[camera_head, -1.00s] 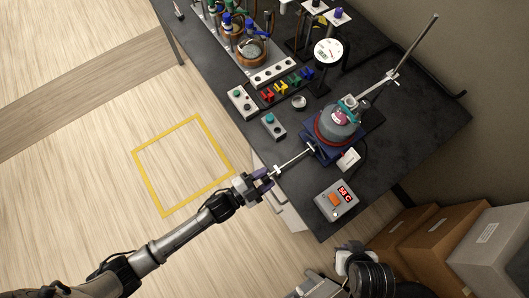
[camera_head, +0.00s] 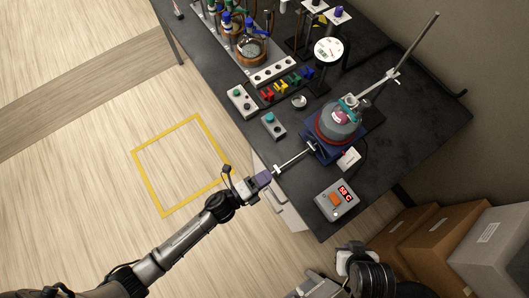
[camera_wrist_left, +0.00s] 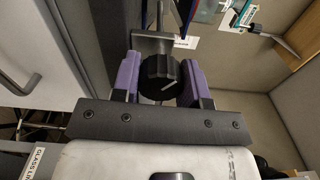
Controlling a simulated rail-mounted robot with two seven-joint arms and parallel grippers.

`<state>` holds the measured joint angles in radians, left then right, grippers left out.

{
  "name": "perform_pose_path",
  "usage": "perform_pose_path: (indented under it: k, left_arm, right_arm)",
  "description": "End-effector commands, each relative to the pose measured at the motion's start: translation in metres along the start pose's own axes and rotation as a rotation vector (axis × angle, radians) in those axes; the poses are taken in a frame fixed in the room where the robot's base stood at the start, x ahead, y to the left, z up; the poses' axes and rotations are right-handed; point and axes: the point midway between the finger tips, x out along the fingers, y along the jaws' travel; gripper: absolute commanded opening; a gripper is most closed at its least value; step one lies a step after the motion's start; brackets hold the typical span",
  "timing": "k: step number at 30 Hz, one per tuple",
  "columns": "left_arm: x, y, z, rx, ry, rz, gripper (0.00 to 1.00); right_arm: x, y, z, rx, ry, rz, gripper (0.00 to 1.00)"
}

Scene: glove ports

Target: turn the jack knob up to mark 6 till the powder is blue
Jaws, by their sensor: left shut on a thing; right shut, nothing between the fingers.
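The jack's black knob (camera_wrist_left: 160,76) sits between the purple fingers of my left gripper (camera_wrist_left: 160,84), with a pale line on its face. In the head view my left gripper (camera_head: 267,176) is shut on this knob at the near end of the jack's rod (camera_head: 294,160). The blue jack (camera_head: 318,152) stands at the table's front edge under a red-rimmed round bath. A flask with pinkish powder (camera_head: 340,117) is clamped over it. The mark scale cannot be read. My right gripper (camera_head: 352,248) is shut and empty at the bottom.
A grey box (camera_head: 336,201) with a red display reading about 58 C stands at the table's near corner. A white card (camera_head: 349,159) lies by the jack. Cardboard boxes (camera_head: 440,239) stand at the lower right.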

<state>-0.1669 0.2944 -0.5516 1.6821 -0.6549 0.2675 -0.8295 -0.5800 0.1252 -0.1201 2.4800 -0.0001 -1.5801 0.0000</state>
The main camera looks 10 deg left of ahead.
Motion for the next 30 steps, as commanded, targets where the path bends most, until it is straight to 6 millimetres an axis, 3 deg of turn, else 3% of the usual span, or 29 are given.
perform_pose_path:
  k: [30]
  left_arm:
    - [0.0,0.003,0.0,0.964,0.0,-0.002,0.17]
  right_arm:
    - [0.043,-0.003,0.014,0.003,0.0,-0.002,0.0]
